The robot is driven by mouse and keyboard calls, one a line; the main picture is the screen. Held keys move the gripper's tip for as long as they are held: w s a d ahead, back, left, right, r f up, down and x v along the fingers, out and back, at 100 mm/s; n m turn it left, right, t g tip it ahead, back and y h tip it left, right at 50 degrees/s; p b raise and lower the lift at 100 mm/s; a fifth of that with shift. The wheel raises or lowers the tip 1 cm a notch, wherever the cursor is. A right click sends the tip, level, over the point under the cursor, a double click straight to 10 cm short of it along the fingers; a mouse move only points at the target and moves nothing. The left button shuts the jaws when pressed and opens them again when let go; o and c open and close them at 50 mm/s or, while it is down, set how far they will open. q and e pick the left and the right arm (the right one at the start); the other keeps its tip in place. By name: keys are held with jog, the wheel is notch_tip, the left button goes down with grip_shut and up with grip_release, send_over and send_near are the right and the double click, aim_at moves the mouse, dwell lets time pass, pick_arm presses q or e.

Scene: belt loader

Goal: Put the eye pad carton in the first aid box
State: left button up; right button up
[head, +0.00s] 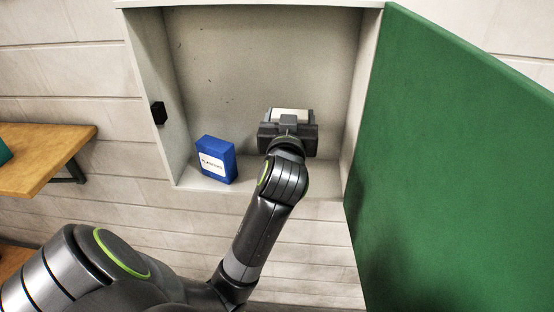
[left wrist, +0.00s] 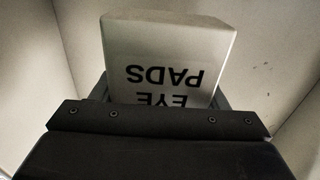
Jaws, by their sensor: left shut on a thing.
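The first aid box (head: 148,75) is a pale, open wall cabinet with its green door (head: 455,160) swung out to the right. My left gripper (head: 289,120) reaches into the cabinet's right half. It is shut on the eye pad carton (head: 291,115), whose pale top shows above the jaws in the head view. In the left wrist view the white carton (left wrist: 168,50) fills the jaws, its label "EYE PADS" upside down. The carton's lower part is hidden by my gripper, so I cannot tell whether it touches the cabinet floor. My right gripper is not in view.
A blue carton (head: 216,160) labelled as plasters stands on the cabinet floor (head: 262,172) at the left. A black latch piece (head: 158,113) sits on the left wall. A wooden shelf (head: 40,155) is at the far left. Floor between the blue carton and my gripper is clear.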

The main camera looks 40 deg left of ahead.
pick_arm(q)
notch_tip(320, 180, down, 6)
jog(key=shift+s+f+p, duration=0.1)
jog(key=shift+f+p, duration=0.15)
jog(key=shift+p, duration=0.15)
jog(key=f, duration=0.3)
jog(key=shift+w+f, duration=0.1)
jog(key=shift+w, duration=0.2)
jog(key=shift+s, duration=0.1)
jog(key=shift+f, duration=0.15)
jog(key=o, duration=1)
jog(key=shift+c, duration=0.2)
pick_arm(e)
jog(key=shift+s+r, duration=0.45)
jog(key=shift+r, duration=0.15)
